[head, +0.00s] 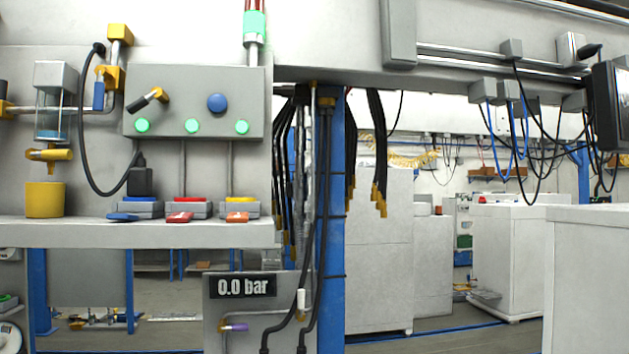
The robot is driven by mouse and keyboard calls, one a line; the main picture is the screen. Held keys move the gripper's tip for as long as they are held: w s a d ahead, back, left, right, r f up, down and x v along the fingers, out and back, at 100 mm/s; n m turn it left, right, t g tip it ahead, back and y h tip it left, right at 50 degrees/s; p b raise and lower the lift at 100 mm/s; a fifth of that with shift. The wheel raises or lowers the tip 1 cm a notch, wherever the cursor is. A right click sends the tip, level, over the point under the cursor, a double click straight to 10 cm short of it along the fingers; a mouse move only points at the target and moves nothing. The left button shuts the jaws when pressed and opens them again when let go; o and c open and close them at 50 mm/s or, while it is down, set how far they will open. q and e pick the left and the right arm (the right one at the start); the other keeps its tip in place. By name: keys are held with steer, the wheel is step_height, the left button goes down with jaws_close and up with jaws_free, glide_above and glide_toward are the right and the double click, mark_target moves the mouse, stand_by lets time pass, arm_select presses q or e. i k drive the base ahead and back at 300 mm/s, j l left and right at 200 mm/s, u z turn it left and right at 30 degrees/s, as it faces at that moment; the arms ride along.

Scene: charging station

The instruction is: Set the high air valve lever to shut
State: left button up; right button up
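A valve with a blue lever (99,95) sits high on the wall at the upper left, on a yellow body (113,77) in a grey pipe. Its blue handle points straight up and down. A second valve with a purple lever (235,328) is low on a grey panel, its handle lying level. A yellow lever (48,154) lies level under a glass cylinder (54,112). I cannot tell for sure from labels which lever is the high air valve; the blue one is the higher pipe valve. Neither gripper shows in the head view.
A grey control box (195,85) with green lights and a blue button is right of the blue lever. A black cable (84,150) loops close by it. A shelf (150,233) holds a yellow cup (45,200) and coloured blocks. A display (241,286) reads 0.0 bar.

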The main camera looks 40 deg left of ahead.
mark_target(99, 97)
steer(key=u, duration=2.1)
steer(key=j, duration=0.1)
steer(key=i+u, duration=0.05)
